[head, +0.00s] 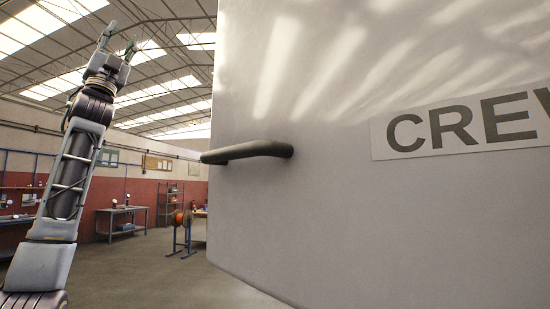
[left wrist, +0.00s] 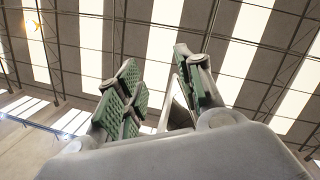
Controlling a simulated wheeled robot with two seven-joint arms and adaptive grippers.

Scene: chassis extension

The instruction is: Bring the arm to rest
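My left arm rises from the lower left of the head view, nearly upright. Its left gripper (head: 119,46) points up toward the roof, with the two fingers apart and nothing between them. In the left wrist view the gripper (left wrist: 158,98) also shows its green-padded fingers spread, with only roof behind them. The gripper is clear of the wall and the handle. My right gripper is in neither view.
A large pale wall (head: 330,220) fills the right side, with a dark handle (head: 250,151) jutting left and a sign (head: 460,125) reading "CRE" and part of another letter. Workbenches (head: 122,210), a shelf (head: 168,200) and an orange reel stand (head: 182,230) are farther back. Open floor lies between.

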